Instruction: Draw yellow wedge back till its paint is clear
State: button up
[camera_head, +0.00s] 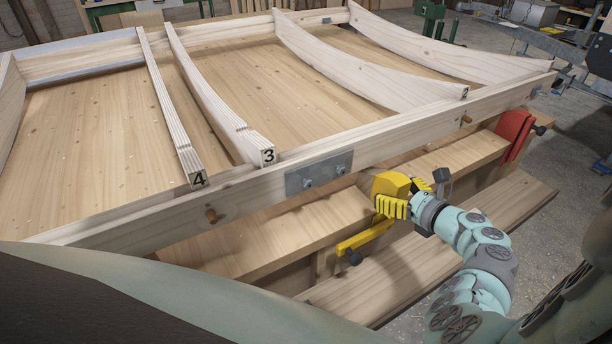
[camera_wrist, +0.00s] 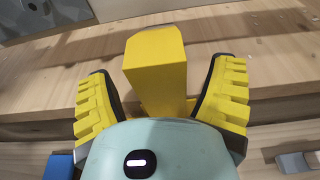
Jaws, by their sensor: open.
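The yellow wedge (camera_head: 390,184) shows in the head view as a yellow block beside the long front rail, right of its metal plate. In the wrist view the wedge (camera_wrist: 155,65) stands upright in the middle, its near end toward the camera. My gripper (camera_head: 405,193) has yellow ribbed fingers and is at the wedge's near side. In the wrist view my gripper (camera_wrist: 161,85) is open, one finger on each side of the wedge, with a visible gap on both sides. The wedge's lower part is hidden behind my gripper's body. I cannot make out a paint mark.
A yellow bar (camera_head: 365,237) with a dark knob sits lower left of my gripper; whether it joins the wedge is unclear. A red block (camera_head: 515,132) stands further right. The wooden frame's rail (camera_head: 420,125) runs behind, above a bench ledge. A plank (camera_head: 400,270) lies in front.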

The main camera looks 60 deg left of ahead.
jog(key=shift+r+p+v, duration=0.2)
jog(key=shift+p+v, duration=0.45)
jog(key=shift+v, duration=0.55)
jog(key=shift+r+p+v, duration=0.15)
jog(key=shift+p+v, duration=0.55)
jog(key=shift+v, duration=0.45)
jog(key=shift+r+p+v, duration=0.2)
jog(key=shift+p+v, duration=0.45)
jog(key=shift+v, duration=0.55)
jog(key=shift+a, duration=0.15)
